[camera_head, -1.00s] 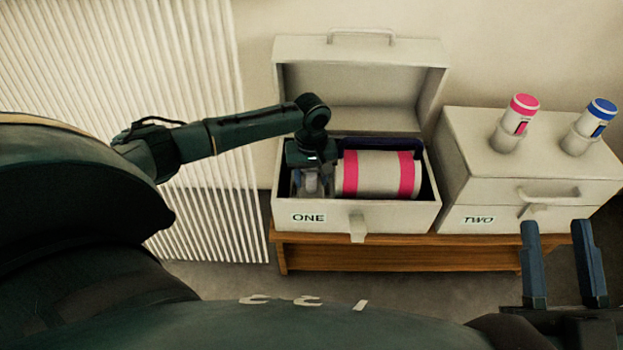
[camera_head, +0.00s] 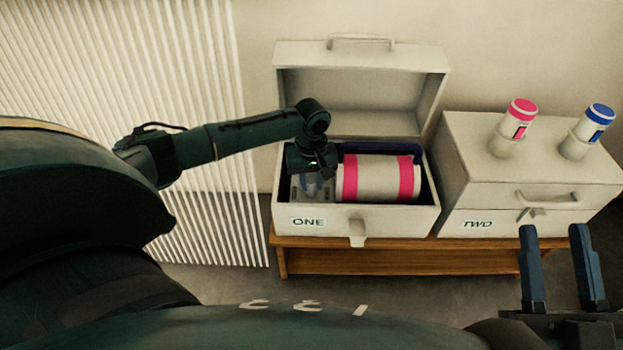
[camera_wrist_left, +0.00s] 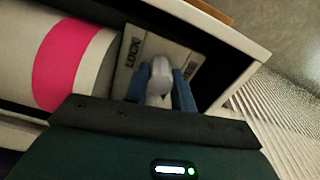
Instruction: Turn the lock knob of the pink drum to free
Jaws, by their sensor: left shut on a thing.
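The pink drum (camera_head: 350,178), white with pink bands, lies on its side in the open box marked ONE (camera_head: 390,217). The left wrist view shows its end band (camera_wrist_left: 72,65) beside a pale plate (camera_wrist_left: 180,52) with a LOCK label and a second label too small to read surely. A grey lock knob (camera_wrist_left: 160,75) stands on the plate. My left gripper (camera_wrist_left: 160,92) is shut on the knob, one blue finger on each side. In the head view my left gripper (camera_head: 313,185) is at the drum's left end. My right gripper (camera_head: 558,262) is open and empty at the lower right.
The box's lid (camera_head: 360,90) stands open behind. A closed box marked TWO (camera_head: 510,192) stands to the right, with a pink-capped canister (camera_head: 521,118) and a blue-capped canister (camera_head: 596,122) on top. Both boxes rest on a wooden bench (camera_head: 400,262). The box walls are close around my left gripper.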

